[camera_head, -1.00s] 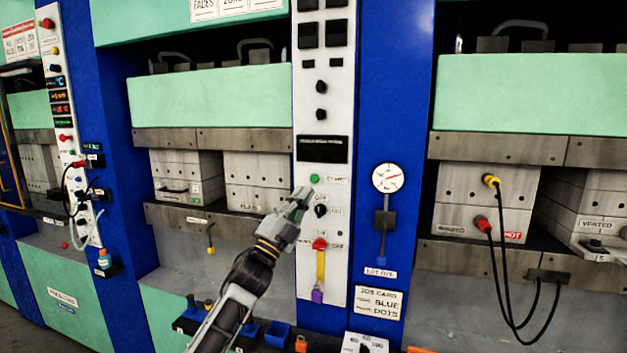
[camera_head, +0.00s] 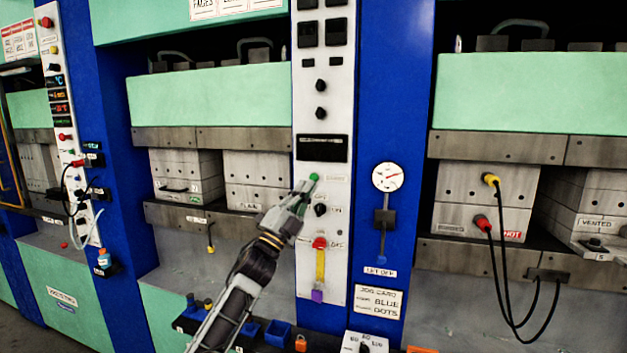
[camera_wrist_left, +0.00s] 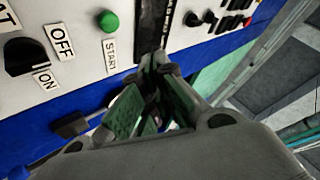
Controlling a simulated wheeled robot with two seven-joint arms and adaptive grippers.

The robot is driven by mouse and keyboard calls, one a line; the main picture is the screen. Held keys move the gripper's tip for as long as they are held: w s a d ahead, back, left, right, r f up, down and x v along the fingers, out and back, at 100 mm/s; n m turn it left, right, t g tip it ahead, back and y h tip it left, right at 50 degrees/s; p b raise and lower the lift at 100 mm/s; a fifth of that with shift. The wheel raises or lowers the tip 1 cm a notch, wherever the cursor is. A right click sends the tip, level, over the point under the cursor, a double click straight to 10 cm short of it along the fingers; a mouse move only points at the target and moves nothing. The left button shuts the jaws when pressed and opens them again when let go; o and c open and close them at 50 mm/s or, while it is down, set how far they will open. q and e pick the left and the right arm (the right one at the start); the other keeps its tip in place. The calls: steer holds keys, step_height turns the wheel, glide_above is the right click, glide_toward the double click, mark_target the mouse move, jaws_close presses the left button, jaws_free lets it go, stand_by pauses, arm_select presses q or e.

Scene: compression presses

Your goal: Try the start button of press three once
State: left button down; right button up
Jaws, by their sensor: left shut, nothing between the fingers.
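The green start button (camera_head: 314,177) sits on the white control panel (camera_head: 318,225) between the two presses. It also shows in the left wrist view (camera_wrist_left: 108,22), above a label reading START. My left gripper (camera_head: 306,186) is shut and empty, its tips just below and left of the button in the head view. In the left wrist view its fingers (camera_wrist_left: 152,85) lie to the right of and below the button, with a visible gap in the picture. I cannot tell whether the tips touch the panel. My right gripper is not in view.
A gauge (camera_head: 387,177) is to the right. Cables (camera_head: 500,285) hang from the right press.

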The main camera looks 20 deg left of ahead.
mark_target(314, 177)
arm_select(q)
steer(key=w+b, duration=0.1)
steer(key=w, duration=0.5)
steer(key=shift+w+d, duration=0.15)
steer(key=shift+w, duration=0.05)
stand_by(0.7)
steer(key=shift+w, duration=0.45)
stand_by(1.2)
